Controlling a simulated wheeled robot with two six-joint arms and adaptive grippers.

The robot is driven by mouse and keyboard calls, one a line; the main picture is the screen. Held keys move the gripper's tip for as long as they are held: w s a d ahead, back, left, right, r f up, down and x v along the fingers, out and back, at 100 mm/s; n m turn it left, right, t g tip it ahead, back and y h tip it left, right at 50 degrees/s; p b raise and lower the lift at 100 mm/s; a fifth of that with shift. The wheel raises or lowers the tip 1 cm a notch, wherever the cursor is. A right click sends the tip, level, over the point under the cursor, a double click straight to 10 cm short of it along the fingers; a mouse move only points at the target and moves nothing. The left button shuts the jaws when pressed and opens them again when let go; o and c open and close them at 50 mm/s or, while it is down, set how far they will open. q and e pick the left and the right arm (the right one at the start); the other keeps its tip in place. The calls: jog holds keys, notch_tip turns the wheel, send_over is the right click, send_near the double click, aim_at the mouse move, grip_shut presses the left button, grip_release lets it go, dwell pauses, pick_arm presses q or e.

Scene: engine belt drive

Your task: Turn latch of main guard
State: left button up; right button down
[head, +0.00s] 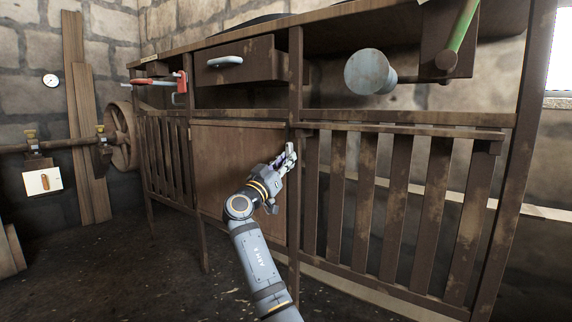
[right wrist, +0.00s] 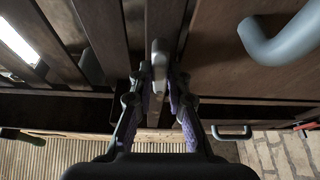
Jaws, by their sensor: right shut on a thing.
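In the head view my right gripper (head: 286,160) is at the wooden post between a plain brown panel (head: 232,165) and a slatted wooden panel (head: 385,205). In the right wrist view the same gripper (right wrist: 159,82) is shut on a pale grey latch (right wrist: 158,52), with one finger on each side of it. The latch points along the post. In the head view the gripper largely hides it. I cannot tell for certain which panel is the main guard. My left gripper is in neither view.
A drawer (head: 240,62) with a grey handle stands partly out above the plain panel. A red clamp (head: 181,82) is to its left. A grey round-ended part (head: 368,72) sits on the upper shelf. A large grey handle (right wrist: 282,38) is near the gripper. The dark floor in front is clear.

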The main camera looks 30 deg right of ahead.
jog(key=shift+m+g, duration=0.4)
jog(key=shift+m, duration=0.2)
jog(key=c, duration=1.3)
grip_release()
